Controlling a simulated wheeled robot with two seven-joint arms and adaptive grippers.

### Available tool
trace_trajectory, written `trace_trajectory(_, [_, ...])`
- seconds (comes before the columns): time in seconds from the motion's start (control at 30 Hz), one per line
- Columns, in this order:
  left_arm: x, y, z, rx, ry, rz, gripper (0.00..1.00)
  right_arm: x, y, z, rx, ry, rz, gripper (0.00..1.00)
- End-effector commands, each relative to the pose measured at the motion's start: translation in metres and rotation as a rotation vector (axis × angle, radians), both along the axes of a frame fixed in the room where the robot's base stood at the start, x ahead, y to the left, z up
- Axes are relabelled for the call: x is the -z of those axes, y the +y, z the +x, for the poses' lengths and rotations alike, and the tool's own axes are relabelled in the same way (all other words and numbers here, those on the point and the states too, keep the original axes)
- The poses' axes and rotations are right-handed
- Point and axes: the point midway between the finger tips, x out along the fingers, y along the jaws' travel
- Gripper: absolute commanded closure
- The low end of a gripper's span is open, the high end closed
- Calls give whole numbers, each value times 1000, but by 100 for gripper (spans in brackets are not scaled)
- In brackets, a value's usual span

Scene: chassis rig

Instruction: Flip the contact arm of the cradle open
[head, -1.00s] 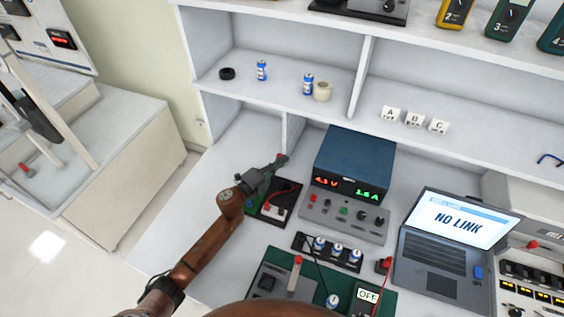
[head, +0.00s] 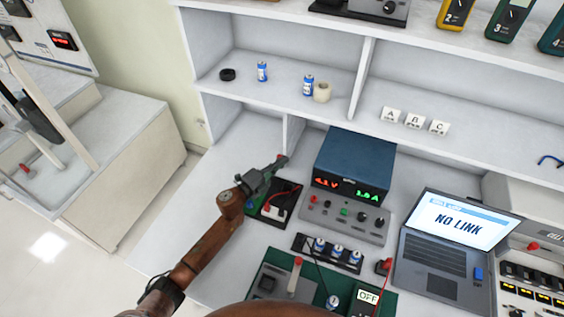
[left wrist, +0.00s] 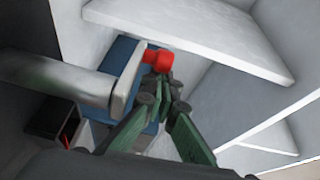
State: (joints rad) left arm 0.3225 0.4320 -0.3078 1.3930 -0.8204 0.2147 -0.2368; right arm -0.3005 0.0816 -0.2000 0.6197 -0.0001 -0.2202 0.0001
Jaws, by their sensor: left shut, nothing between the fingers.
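The cradle (head: 277,212) is a dark base with red wires on the bench, left of the blue power supply, partly hidden by my left gripper. Its contact arm looks like the grey bar (left wrist: 120,90) with a red knob (left wrist: 158,61) in the left wrist view. In the head view the red knob (head: 280,157) shows at the gripper's far end. My left gripper (head: 275,166) is shut and empty. In the left wrist view its green fingers (left wrist: 166,84) are close beside the knob; I cannot tell whether they touch it. My right gripper is not in view.
The blue power supply (head: 355,160) stands right of the gripper, with a shelf divider (head: 291,133) behind. A battery holder (head: 328,252), a green board (head: 270,285) with a red-tipped lever, and a laptop (head: 435,265) stand nearer and right. The bench at left is clear.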

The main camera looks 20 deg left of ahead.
Motion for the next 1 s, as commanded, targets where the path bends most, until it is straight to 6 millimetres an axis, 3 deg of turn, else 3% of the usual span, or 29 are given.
trace_trajectory(0.77, [0,0,0,-1,0,0,100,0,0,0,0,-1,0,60])
trace_trajectory(1.0, [-3,-20,-4,0,-1,-3,100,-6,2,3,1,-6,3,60])
